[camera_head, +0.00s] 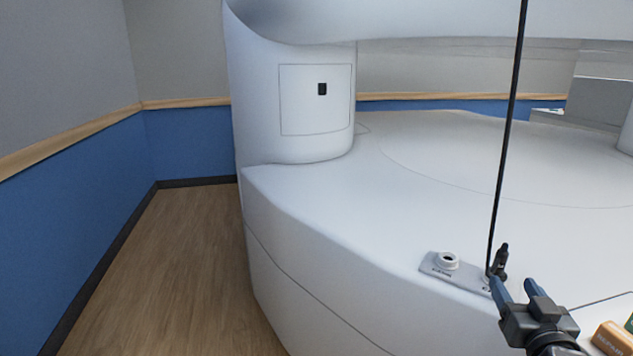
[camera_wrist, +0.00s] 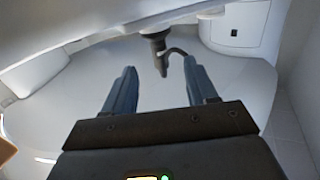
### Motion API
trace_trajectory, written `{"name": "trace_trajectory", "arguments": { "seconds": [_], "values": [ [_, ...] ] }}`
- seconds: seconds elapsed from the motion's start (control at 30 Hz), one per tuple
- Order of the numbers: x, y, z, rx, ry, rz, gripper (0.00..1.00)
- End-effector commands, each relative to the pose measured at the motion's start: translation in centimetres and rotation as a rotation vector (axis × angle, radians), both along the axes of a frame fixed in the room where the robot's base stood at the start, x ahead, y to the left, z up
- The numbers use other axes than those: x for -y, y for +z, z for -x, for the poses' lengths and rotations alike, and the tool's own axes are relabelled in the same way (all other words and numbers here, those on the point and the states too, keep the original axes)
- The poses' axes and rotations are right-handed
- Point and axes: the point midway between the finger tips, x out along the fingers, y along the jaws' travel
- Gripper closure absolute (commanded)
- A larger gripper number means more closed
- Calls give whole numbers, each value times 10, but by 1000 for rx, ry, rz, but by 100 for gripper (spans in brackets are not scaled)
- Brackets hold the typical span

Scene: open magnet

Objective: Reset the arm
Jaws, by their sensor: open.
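My gripper (camera_head: 514,286) is at the lower right of the head view, over the front edge of the white magnet's lower body (camera_head: 330,245). In the wrist view its two blue fingers (camera_wrist: 160,70) stand apart with nothing held between them. A black plug (camera_head: 500,261) on a black cable (camera_head: 507,135) is just beyond the fingertips. The plug also shows in the wrist view (camera_wrist: 156,42), ahead of the gap between the fingers and apart from them. A light grey plate with a round socket (camera_head: 447,260) sits left of the plug, partly hidden by the gripper.
The magnet's thick column (camera_head: 295,110) and its overhanging upper part (camera_head: 440,20) stand close by. An orange box (camera_head: 610,338) and a green item (camera_head: 630,324) are at the lower right. Wooden floor (camera_head: 165,270) at left is clear, beside a blue wall (camera_head: 60,225).

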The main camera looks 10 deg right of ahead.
Motion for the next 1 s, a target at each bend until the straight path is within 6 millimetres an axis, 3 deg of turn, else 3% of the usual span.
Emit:
{"name": "trace_trajectory", "arguments": {
  "seconds": [0.17, 0.5, 0.77, 1.0],
  "values": [
    [-23, -18, 28, -29, 20, 1, 43],
    [-93, -49, 121, -97, 93, 7, 43],
    [-138, -51, 195, -143, 157, 1, 43],
    [-173, -38, 262, -184, 218, -8, 43]
  ]
}}
